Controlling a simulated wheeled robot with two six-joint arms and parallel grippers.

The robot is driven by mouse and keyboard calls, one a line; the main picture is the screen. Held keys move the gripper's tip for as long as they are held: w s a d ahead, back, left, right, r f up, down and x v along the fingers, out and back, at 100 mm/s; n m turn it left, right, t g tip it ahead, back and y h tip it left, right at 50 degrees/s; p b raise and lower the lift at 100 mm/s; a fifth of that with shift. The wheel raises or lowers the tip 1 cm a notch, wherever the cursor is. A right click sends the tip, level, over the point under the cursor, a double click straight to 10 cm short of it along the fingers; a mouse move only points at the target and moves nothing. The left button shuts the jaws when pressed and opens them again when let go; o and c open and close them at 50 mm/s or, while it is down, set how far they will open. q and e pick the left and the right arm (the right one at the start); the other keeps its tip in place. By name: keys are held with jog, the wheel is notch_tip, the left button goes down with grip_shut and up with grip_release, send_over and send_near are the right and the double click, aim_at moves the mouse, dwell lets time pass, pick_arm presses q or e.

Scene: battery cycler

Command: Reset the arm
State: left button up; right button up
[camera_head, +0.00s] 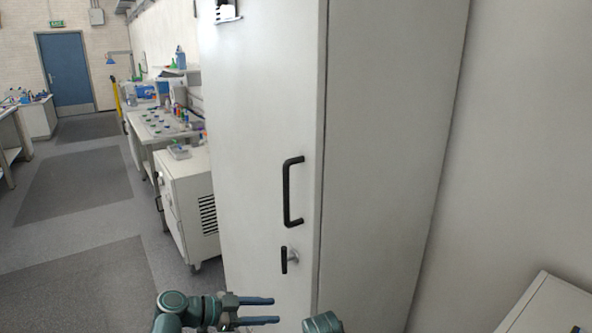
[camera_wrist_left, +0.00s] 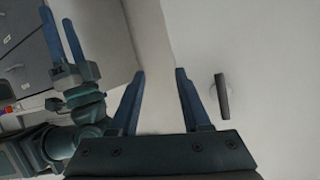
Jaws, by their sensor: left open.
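My left gripper (camera_head: 275,310) is low in the head view, in front of the tall white cabinet, its fingers pointing right. In the left wrist view its two blue fingers (camera_wrist_left: 160,71) stand apart with nothing between them. My right gripper (camera_wrist_left: 56,15) shows at the upper left of the left wrist view, its two fingers apart and empty. In the head view only a rounded piece of my other arm (camera_head: 322,322) shows at the bottom edge.
The tall white cabinet (camera_head: 262,100) has a black pull handle (camera_head: 290,192) and a small black latch (camera_head: 284,260). A latch-like handle (camera_wrist_left: 222,95) sits right of my left fingers. A low white cabinet (camera_head: 185,190) stands left; floor beyond is open.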

pick_arm(q)
jog(key=s+d+f+n+g+y+p, duration=0.3)
jog(key=s+d+f+n+g+y, duration=0.15)
jog(key=s+d+f, duration=0.2)
jog(key=s+a+n+g+y+p, duration=0.1)
jog(key=s+a+n+y+p, duration=0.2)
jog(key=s+n+y, duration=0.2)
jog(key=n+y, duration=0.2)
jog(key=y, duration=0.2)
jog(key=shift+s+a+f, duration=0.25)
jog(key=shift+o, duration=0.2)
